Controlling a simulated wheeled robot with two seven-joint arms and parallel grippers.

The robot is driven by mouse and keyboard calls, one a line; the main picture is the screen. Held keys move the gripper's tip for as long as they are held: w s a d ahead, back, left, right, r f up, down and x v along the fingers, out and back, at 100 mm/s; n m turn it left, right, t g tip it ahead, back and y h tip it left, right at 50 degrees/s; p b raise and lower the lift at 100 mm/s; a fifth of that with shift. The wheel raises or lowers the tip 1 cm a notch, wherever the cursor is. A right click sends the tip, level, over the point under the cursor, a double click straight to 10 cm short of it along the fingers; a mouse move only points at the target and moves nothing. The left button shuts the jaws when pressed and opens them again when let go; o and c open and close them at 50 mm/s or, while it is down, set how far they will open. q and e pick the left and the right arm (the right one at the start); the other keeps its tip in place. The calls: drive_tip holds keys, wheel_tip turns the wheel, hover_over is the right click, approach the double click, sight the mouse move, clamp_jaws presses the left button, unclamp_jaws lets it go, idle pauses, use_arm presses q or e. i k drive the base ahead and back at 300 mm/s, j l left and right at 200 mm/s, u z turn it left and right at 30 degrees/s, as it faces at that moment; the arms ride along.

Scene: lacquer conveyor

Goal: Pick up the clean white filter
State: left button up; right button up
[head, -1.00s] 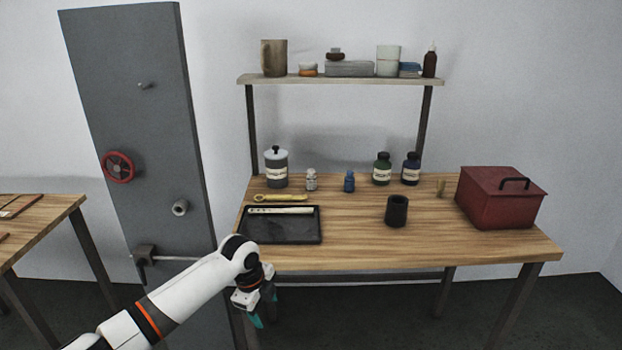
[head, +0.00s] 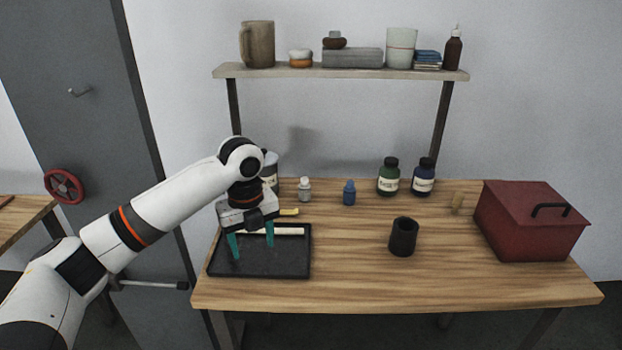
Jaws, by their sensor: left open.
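A long white rod-shaped piece (head: 289,231), which looks like the white filter, lies along the back of a black tray (head: 290,262) at the left of the workbench. My left gripper (head: 252,245) is over the tray with its teal fingers pointing down and spread apart, nothing held. The fingers stand in front of the white piece's left part and hide some of it. I cannot tell whether they touch it. My right gripper is not in view.
A yellow tool (head: 289,212) lies just behind the tray. A lidded canister (head: 270,170) is partly hidden by my left arm. Small bottles stand behind, a dark cup (head: 403,237) right of the tray, and a red box (head: 530,225) at the right.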

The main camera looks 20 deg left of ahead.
sight(305, 187)
drive_tip(key=i, duration=1.25)
